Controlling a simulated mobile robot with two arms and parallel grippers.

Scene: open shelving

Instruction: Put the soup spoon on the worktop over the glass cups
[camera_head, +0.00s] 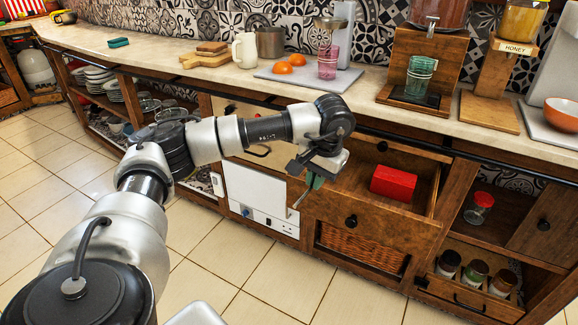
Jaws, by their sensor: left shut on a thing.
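My left gripper (308,183) hangs in front of the open drawer (408,162), shut on a thin item with a green part (315,182). The item looks like the soup spoon, but its bowl is not clear. The pale worktop (168,57) runs along the wall, above and behind the gripper. Clear glassware (172,112), perhaps the glass cups, stands on an open shelf below the left part of the worktop. My right gripper is not in view.
A red box (393,184) lies in the open drawer. A cutting board (308,78) with oranges and a pink glass (327,63), a white jug (245,50) and a green sponge (118,42) are on the worktop. Bare worktop shows around the sponge.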

